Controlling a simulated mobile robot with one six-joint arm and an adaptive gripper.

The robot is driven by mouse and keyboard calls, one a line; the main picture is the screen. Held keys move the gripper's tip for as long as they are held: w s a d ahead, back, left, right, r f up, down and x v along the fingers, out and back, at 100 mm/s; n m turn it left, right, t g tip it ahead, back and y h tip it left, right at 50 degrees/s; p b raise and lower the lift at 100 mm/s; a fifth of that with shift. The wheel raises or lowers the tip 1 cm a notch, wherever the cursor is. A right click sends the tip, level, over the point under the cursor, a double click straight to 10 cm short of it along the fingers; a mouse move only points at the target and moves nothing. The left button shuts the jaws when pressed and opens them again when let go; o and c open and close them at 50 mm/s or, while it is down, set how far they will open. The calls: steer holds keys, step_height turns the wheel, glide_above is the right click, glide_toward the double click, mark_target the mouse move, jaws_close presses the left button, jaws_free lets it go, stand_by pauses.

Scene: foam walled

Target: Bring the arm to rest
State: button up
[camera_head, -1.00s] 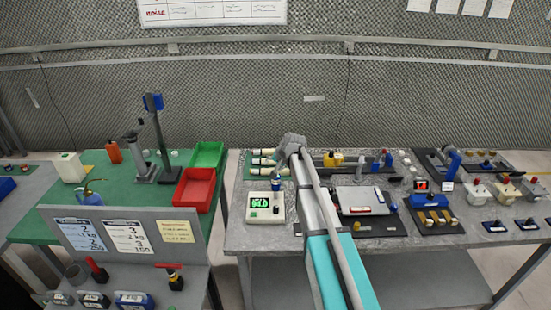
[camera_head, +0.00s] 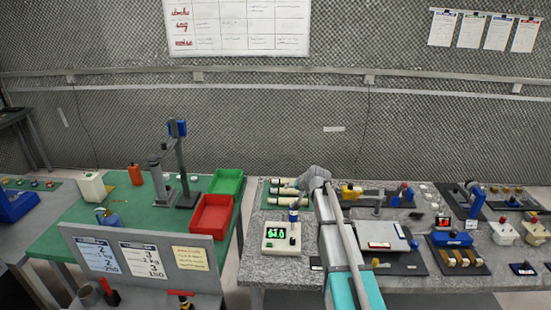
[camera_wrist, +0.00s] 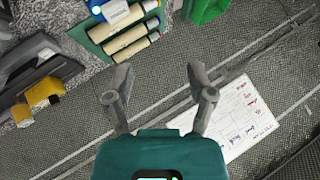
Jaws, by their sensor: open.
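My gripper (camera_wrist: 160,90) is open and empty in the wrist view, its two grey fingers spread apart with only the wall mesh and rail beyond them. In the head view my arm reaches forward over the grey table, and its end hides the fingers. In the wrist view, a green rack with several cream cylinders (camera_wrist: 127,40) lies beyond the fingertips, apart from them. The rack's cylinders also show in the head view (camera_head: 284,192), just left of my arm's end.
A flat plate device (camera_head: 380,236) and a yellow part (camera_head: 351,191) stand to the right. A red tray (camera_head: 211,214) and a green tray (camera_head: 226,182) lie on the green table. A mesh wall rises behind.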

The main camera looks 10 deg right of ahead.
steer(key=s+f+n+g+h+b, duration=0.1)
steer(key=s+f+g, duration=0.3)
steer(key=s, duration=1.4)
steer(key=s+a+f+n+g+h+b, duration=0.1)
steer(key=s+f+g, duration=0.3)
steer(key=s, duration=1.4)
steer(key=shift+n+h, duration=0.9)
steer(key=shift+a, duration=0.15)
steer(key=shift+c, duration=0.9)
steer(key=shift+s, duration=0.1)
